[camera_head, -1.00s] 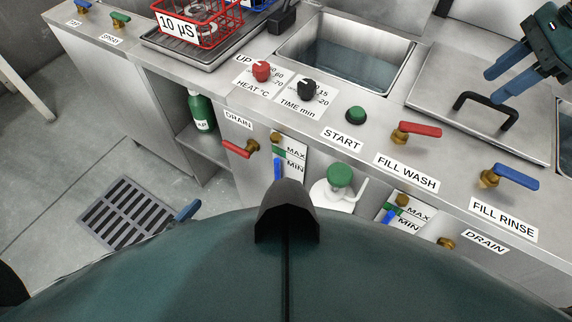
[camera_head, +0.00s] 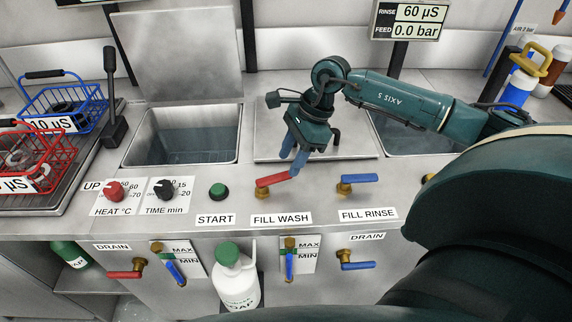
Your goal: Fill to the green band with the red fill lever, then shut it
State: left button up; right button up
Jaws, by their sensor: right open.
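The red fill lever (camera_head: 272,181) sits on its brass valve above the FILL WASH label (camera_head: 282,219), its handle pointing right. My right gripper (camera_head: 291,164) is open and empty, its blue fingers pointing down at the right end of the handle. One fingertip overlaps that end in the picture; I cannot tell if it touches. The wash tank (camera_head: 186,161) holds water. Its front gauge (camera_head: 191,259) has a green band by MAX and MIN; the level is too small to read. My left gripper is out of view.
The blue FILL RINSE lever (camera_head: 360,179) stands to the right. The green START button (camera_head: 217,190) and the red heat knob (camera_head: 115,190) are left. A red drain lever (camera_head: 126,274) is below. A flat lid with a black handle (camera_head: 336,137) lies behind my right gripper.

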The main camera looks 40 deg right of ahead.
aim_at(283, 174)
jog(key=shift+x, duration=1.6)
grip_shut()
